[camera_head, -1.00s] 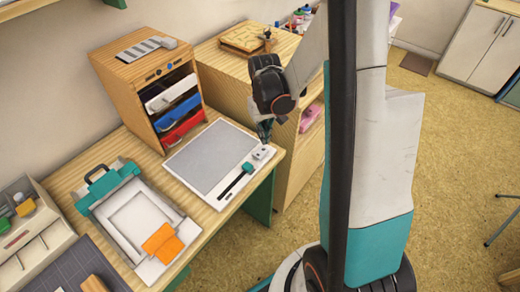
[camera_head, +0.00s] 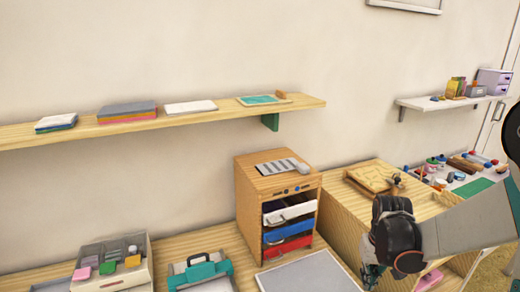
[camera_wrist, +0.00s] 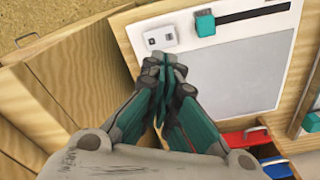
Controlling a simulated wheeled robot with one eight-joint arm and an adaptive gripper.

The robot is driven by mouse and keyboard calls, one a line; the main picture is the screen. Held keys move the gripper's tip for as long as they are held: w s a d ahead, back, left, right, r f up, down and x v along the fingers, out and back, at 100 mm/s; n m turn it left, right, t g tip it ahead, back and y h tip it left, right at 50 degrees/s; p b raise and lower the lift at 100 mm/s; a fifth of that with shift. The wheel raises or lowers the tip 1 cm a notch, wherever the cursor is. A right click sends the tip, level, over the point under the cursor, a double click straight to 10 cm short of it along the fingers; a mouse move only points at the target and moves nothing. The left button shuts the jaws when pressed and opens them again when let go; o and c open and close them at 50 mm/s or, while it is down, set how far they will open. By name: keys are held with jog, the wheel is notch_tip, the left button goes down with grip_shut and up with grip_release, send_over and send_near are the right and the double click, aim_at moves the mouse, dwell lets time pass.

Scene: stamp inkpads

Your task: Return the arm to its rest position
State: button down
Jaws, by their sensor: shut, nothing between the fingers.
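My gripper (camera_wrist: 168,75) shows in the wrist view with its teal fingers together and nothing between them. It is above the near corner of a white board with a grey panel (camera_wrist: 240,72), beside a small white block (camera_wrist: 160,38) and a teal slider knob (camera_wrist: 205,23) on a black slot. In the head view my arm comes in from the right edge, and my gripper (camera_head: 372,276) hangs at the bottom, its fingertips partly cut off. The same board (camera_head: 308,274) is only partly in view there.
A wooden drawer box (camera_head: 278,180) with white, blue and red drawers stands on the table. A wooden cabinet (camera_head: 345,215) is beside it. A wall shelf (camera_head: 220,119) runs above. A tray of inkpads (camera_head: 112,264) and a teal-handled device (camera_head: 200,272) are at left.

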jog(key=s+a+r+t, duration=0.3)
jog(key=s+a+r, duration=0.3)
jog(key=r, duration=0.2)
jog(key=s+a+r+n+t, duration=0.1)
jog(key=s+a+r+t, duration=0.2)
jog(key=s+a+r, duration=0.3)
notch_tip(320, 180, up, 3)
jog(key=shift+s+a+f+n+t, duration=0.1)
jog(key=shift+s+a+n+t, duration=0.2)
jog(key=shift+s+a, duration=0.15)
jog(key=shift+d, duration=0.1)
